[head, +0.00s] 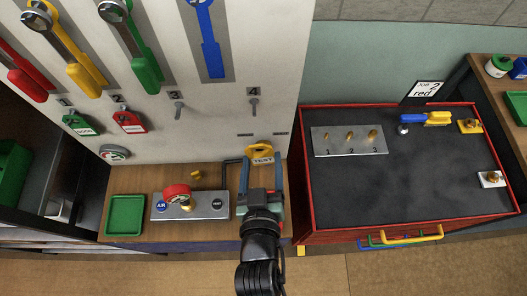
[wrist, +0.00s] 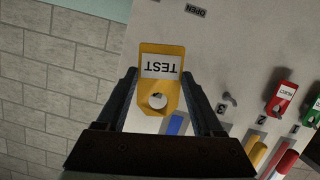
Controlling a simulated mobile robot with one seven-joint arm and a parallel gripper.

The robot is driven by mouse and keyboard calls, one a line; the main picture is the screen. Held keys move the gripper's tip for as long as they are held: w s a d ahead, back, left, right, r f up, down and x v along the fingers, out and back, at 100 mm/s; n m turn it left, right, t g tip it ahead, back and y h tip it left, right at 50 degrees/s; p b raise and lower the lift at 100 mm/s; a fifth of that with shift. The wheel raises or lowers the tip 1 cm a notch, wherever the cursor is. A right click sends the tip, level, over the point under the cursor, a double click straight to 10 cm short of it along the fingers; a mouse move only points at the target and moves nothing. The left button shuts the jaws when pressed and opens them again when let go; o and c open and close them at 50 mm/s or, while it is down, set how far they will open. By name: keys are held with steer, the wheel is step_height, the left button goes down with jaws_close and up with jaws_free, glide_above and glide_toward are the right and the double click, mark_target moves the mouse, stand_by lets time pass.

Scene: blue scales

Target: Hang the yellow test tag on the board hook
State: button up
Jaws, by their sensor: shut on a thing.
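The yellow test tag (head: 262,158) is held in front of the lower white board, below hook 4 (head: 253,104). My gripper (head: 262,168) is shut on the tag's sides. In the wrist view, the tag (wrist: 172,92) sits between the fingers of my gripper (wrist: 159,78), its TEST label upside down and its round hole uncovered. Hook 4 is not visible in the wrist view; the tag may cover it. Hook 3 (head: 178,106) is bare and also shows in the wrist view (wrist: 229,98). The gap between tag and board is unclear.
A green tag (head: 78,123) and a red tag (head: 129,122) hang at places 1 and 2. Wrenches hang above, including a blue one (head: 207,40). Below are a gauge panel (head: 215,206) and green tray (head: 125,215). A red-edged dark-topped cabinet (head: 400,190) stands right.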

steer(key=shift+w+a, duration=0.3)
steer(key=shift+w, duration=0.45)
steer(key=shift+r+b+x, duration=0.2)
steer(key=shift+b+x, duration=0.3)
steer(key=shift+x, duration=1.6)
steer(key=shift+r+b+x, duration=0.15)
steer(key=shift+b+x, duration=0.35)
steer(key=shift+x, duration=1.55)
steer(key=shift+w+a, duration=0.1)
steer(key=shift+w, duration=0.1)
steer(key=o, duration=1.3)
steer(key=shift+o, duration=0.2)
steer(key=shift+s, duration=0.1)
